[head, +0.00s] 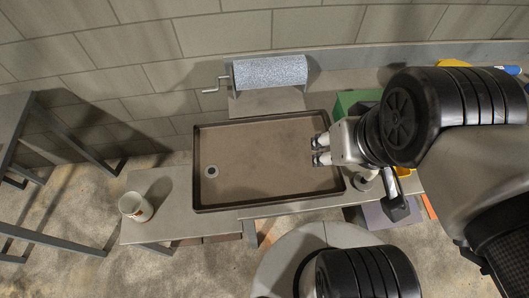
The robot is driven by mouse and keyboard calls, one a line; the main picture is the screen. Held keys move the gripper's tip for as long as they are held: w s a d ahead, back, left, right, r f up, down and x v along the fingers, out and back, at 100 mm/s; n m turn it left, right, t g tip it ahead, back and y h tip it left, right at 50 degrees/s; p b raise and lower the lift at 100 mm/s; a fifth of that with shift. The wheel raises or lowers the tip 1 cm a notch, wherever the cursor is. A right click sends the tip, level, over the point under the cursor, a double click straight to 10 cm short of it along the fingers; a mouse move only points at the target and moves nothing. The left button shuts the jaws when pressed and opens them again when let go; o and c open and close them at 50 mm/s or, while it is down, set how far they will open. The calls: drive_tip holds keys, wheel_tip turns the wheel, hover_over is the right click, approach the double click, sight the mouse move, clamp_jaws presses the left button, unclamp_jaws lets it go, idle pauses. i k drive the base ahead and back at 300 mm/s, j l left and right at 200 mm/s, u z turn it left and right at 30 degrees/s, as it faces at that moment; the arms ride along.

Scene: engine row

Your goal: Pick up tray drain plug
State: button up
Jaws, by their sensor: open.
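A brown rectangular tray (270,203) with a raised rim lies on the bench. My gripper (317,151) is over the right end of the tray, pointing left. Its two fingertips are apart with nothing between them. It is well to the right of the round piece. My arm hides part of the tray's right side.
A white cup (136,206) stands on the bench left of the tray. A crank-handled roller (270,72) stands behind the tray. A green box (356,102) is behind its right end. A small pale round-based item (364,183) is by the right rim. The tray's middle is clear.

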sight(368, 175)
drive_tip(key=k+l+z, duration=0.1)
drive_tip(key=z, duration=0.8)
drive_tip(key=k+j+u, duration=0.1)
drive_tip(key=u, duration=0.25)
drive_tip(key=j+u, duration=0.15)
drive_tip(key=u, duration=0.2)
drive_tip(key=k+j+u, duration=0.1)
drive_tip(key=u, duration=0.25)
drive_tip(key=z, duration=1.35)
drive_tip(key=j, duration=0.7)
drive_tip(key=k+j, duration=0.1)
drive_tip(key=j, duration=0.55)
drive_tip(key=z, duration=0.05)
